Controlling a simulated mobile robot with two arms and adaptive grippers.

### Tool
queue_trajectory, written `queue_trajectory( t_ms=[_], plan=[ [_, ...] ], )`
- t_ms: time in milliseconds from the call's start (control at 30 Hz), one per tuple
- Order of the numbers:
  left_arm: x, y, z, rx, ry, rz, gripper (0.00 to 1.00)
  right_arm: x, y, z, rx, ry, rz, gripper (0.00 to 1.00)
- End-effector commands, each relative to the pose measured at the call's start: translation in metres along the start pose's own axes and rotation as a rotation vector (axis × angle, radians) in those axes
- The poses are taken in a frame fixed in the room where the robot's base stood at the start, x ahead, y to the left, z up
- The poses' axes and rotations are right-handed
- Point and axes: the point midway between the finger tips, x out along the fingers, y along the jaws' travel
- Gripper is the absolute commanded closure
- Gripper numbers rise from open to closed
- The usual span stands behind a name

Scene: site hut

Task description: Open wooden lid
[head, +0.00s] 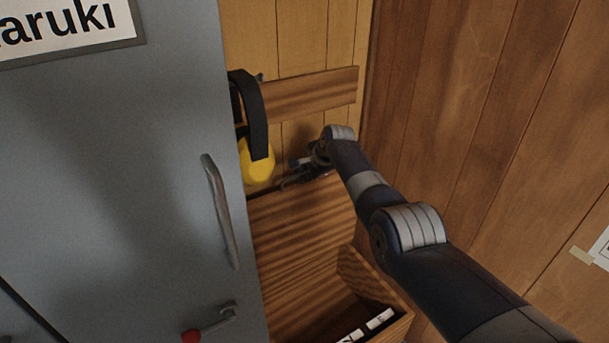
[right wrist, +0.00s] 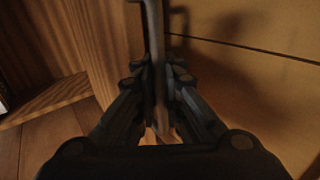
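The wooden lid (head: 300,225) has a striped grain and stands raised, steeply tilted, in front of the back wall. Below it the wooden box (head: 365,275) is open, and pale labelled items (head: 380,319) show inside. My right gripper (head: 298,174) is at the lid's top edge. The picture is dark there, and the exact contact is hard to see. My left gripper is not in view.
A grey locker (head: 120,170) with a handle (head: 221,210) stands close on the left. Black-and-yellow ear defenders (head: 257,163) hang by a wooden rail (head: 310,95), just left of my right gripper. A panelled wall (head: 500,130) bounds the right side.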

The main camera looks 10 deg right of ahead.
Motion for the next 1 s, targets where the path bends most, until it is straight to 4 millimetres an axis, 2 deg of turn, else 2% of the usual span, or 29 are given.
queue_trajectory(
  t_ms=[33,100,633,1000],
  plan=[
    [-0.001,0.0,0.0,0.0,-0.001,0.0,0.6,-0.005,-0.008,-0.002,-0.003,0.005,-0.016,0.82],
    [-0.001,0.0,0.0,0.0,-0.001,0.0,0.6,-0.004,-0.008,-0.002,-0.003,0.005,-0.015,0.71],
    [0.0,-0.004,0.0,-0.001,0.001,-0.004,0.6,-0.002,-0.001,0.0,0.0,0.0,-0.003,0.71],
    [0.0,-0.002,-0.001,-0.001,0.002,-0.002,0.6,-0.021,-0.002,0.0,0.0,0.0,-0.006,0.71]
  ],
)
